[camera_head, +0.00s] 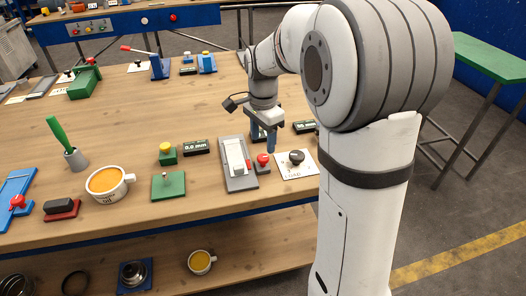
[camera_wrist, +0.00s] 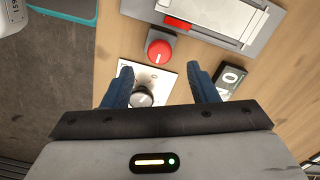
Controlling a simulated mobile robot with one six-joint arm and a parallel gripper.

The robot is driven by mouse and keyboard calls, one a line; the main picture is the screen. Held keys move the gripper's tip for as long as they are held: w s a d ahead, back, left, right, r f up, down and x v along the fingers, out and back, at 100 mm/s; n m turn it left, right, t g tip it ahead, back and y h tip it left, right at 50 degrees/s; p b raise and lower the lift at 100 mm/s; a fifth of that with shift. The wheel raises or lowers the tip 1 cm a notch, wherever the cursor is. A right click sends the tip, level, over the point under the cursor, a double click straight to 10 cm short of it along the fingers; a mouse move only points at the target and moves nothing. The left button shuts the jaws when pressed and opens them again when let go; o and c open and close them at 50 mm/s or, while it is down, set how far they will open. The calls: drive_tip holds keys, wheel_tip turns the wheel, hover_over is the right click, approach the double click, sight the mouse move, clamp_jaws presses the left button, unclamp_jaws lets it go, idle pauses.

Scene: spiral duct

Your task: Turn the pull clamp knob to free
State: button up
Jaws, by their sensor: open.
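A dark round knob (camera_head: 296,157) sits on a white plate (camera_head: 284,172) with small printed marks, near the front edge of the bench. I take it for the pull clamp knob; the marking is too small to read. In the wrist view the knob (camera_wrist: 141,98) shows between my fingers, nearer the left one, on its plate (camera_wrist: 153,78). My gripper (camera_head: 264,142) is open and empty, with blue fingers, just behind and left of the knob in the head view. Its fingers also show spread in the wrist view (camera_wrist: 160,70).
A red knob (camera_head: 263,158) stands close left of the plate, beside a grey fixture (camera_head: 232,183) with a light slab. A small black display (camera_head: 304,127) lies behind. A green block with a yellow button (camera_head: 167,154) and an orange-filled cup (camera_head: 106,183) stand farther left.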

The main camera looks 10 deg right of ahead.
sight(263, 157)
wheel_tip(263, 157, down, 6)
drive_tip(key=shift+r, duration=0.1)
drive_tip(key=shift+c, duration=0.4)
drive_tip(key=c, duration=0.9)
